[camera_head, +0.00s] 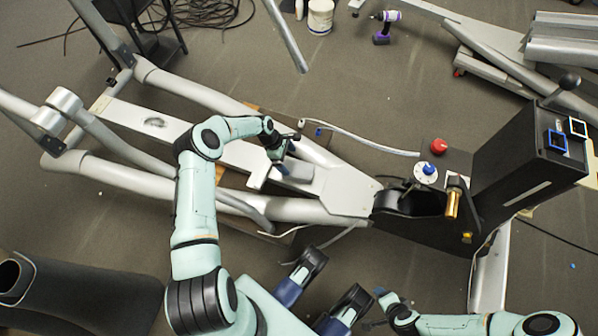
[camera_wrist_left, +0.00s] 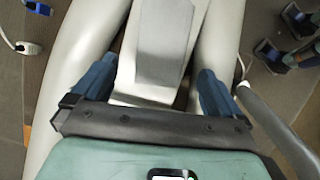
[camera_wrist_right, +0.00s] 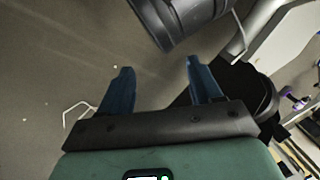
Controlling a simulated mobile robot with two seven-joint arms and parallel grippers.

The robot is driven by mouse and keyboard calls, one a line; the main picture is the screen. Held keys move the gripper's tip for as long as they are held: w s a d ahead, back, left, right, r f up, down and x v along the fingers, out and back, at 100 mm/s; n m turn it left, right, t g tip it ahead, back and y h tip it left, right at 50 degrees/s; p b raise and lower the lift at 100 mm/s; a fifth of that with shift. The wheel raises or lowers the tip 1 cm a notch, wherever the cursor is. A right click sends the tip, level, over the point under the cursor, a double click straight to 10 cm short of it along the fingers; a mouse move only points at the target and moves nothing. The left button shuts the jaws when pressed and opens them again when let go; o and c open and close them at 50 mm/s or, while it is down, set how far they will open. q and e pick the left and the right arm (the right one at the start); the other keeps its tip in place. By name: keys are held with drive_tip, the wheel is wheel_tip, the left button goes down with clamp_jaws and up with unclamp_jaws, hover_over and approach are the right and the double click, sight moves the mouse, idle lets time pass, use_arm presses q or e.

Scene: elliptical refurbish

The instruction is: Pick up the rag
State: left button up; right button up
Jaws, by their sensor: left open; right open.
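I cannot clearly make out a rag in any view. A small dark grey patch (camera_head: 155,122) shows on the long pale beam of the elliptical frame; I cannot tell whether it is cloth. My left gripper (camera_head: 281,161) is over the middle of the frame. In the left wrist view its blue fingers (camera_wrist_left: 153,88) are apart, above a grey panel (camera_wrist_left: 165,45) between two pale tubes. My right gripper (camera_head: 376,311) is low in the head view, right of centre. In the right wrist view its fingers (camera_wrist_right: 162,85) are apart, with nothing between them.
The elliptical frame (camera_head: 290,210) lies across the floor. A black console (camera_head: 520,160) stands at right, beside a red knob (camera_head: 438,146) and a brass cylinder (camera_head: 452,205). A purple drill (camera_head: 384,27) and white tub (camera_head: 320,15) are at the back.

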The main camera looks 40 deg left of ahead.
sight(296, 168)
use_arm(q)
drive_tip(key=x, duration=0.3)
drive_tip(key=shift+w+d+f+b, duration=0.1)
drive_tip(key=shift+f+b, duration=0.15)
drive_tip(key=shift+b, duration=0.15)
drive_tip(key=b+x, duration=0.1)
drive_tip(key=x, duration=0.2)
drive_tip(key=shift+w+d+f, duration=0.1)
drive_tip(key=shift+d+f, duration=0.15)
drive_tip(key=shift+f, duration=0.1)
drive_tip(key=shift+w+d+f+b, duration=0.1)
drive_tip(key=shift+d+f+b, duration=0.1)
drive_tip(key=shift+f+b, duration=0.15)
drive_tip(key=c, duration=1)
use_arm(e)
drive_tip(key=f, duration=0.1)
drive_tip(key=d+f, duration=0.1)
drive_tip(key=f, duration=0.1)
drive_tip(key=shift+d+f, duration=0.25)
drive_tip(key=shift+f, duration=0.1)
